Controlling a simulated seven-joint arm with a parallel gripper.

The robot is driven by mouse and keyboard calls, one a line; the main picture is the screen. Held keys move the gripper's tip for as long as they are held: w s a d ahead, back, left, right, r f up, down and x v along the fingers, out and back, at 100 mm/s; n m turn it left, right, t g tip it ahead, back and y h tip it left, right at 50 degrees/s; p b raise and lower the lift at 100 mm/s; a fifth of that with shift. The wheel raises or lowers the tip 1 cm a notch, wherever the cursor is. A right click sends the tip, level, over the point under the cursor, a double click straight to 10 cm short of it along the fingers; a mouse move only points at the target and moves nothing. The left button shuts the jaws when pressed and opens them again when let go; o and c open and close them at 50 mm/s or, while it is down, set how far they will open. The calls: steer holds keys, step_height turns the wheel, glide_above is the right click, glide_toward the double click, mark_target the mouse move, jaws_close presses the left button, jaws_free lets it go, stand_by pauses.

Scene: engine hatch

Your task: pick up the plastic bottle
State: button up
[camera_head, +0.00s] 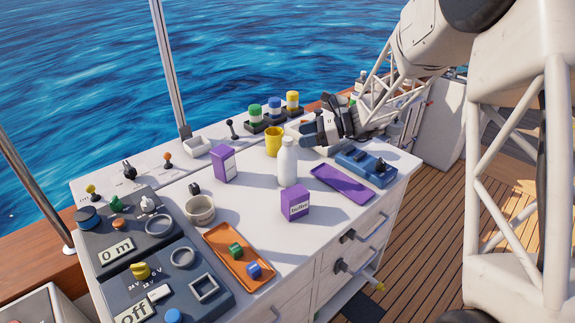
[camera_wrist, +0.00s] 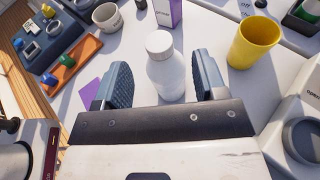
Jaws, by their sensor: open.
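The white plastic bottle (camera_head: 288,167) with a white cap stands upright near the middle of the white worktop. My gripper (camera_wrist: 163,76) is open and empty. In the head view my gripper (camera_head: 312,130) is just right of and behind the bottle's top. I cannot tell whether the fingers reach around the bottle; no contact shows.
A yellow cup (camera_head: 273,142) stands close behind the bottle. A purple box (camera_head: 223,166) is to the left, another (camera_head: 295,205) in front. A purple tray (camera_head: 342,184) and blue control panel (camera_head: 366,167) lie right. An orange tray (camera_head: 222,240) and white mug (camera_head: 200,211) are front left.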

mark_target(289, 139)
stand_by(0.3)
steer(key=shift+x, duration=1.25)
steer(key=shift+a+f, duration=0.1)
steer(key=shift+a, duration=0.05)
steer(key=shift+x, duration=2.45)
steer(key=shift+f, duration=0.1)
steer(key=shift+c, duration=0.3)
jaws_close()
